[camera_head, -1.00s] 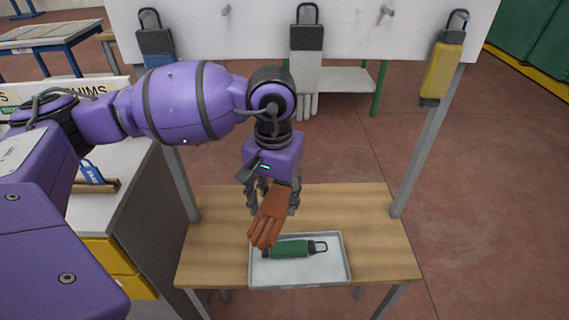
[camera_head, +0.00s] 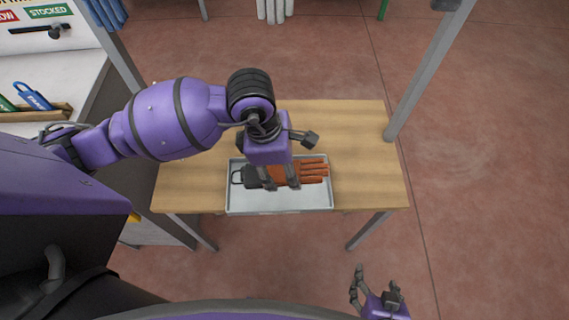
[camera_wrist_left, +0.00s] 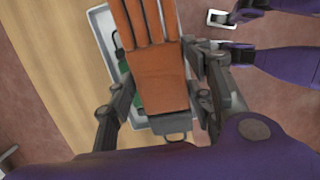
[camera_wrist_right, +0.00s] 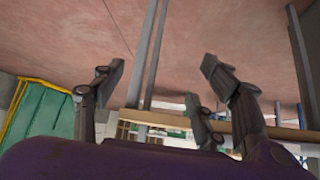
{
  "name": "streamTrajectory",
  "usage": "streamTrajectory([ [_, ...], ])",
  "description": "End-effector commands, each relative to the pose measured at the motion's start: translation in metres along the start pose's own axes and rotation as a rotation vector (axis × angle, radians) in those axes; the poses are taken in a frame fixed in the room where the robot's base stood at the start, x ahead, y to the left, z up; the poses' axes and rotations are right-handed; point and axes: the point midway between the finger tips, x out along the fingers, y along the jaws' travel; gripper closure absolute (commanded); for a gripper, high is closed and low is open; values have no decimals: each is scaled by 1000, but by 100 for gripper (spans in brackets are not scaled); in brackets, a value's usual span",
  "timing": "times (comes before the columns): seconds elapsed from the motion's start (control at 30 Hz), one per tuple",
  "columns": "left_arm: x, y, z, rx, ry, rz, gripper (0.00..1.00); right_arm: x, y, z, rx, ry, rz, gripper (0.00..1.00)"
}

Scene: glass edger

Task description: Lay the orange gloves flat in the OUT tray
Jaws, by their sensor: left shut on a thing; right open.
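The orange gloves (camera_head: 313,172) are held by my left gripper (camera_head: 281,186), over the grey OUT tray (camera_head: 278,207). Their fingers point right in the head view, and a dark cuff piece with a wire loop (camera_head: 238,177) shows at the left. In the left wrist view the gloves (camera_wrist_left: 160,82) lie between the gripper's fingers, palm spread out. Whether they touch the tray's contents cannot be told. A green item (camera_wrist_left: 121,65) shows partly in the tray beneath them. My right gripper (camera_head: 357,281) is open and empty, low in front of the table.
The wooden table (camera_head: 365,160) has bare room around the tray. A grey post (camera_head: 425,75) rises at its right. A white counter (camera_head: 75,70) with a wooden holder (camera_head: 45,113) stands at the left. White gloves (camera_head: 272,10) hang beyond the table.

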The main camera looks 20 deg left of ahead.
Motion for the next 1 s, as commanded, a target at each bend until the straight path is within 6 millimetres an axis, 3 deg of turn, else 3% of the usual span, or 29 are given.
streamTrajectory([
  [0.23, 15, -2, -2, -55, -5, 6, 82, 7, 0, -5, -3, 13, 0, 34],
  [0.67, 66, -3, -12, -51, -3, 4, 82, 17, 14, 36, -12, -28, 26, 34],
  [1.0, 96, -2, -18, -51, -4, 8, 82, 29, 11, 40, -17, -25, 20, 34],
])
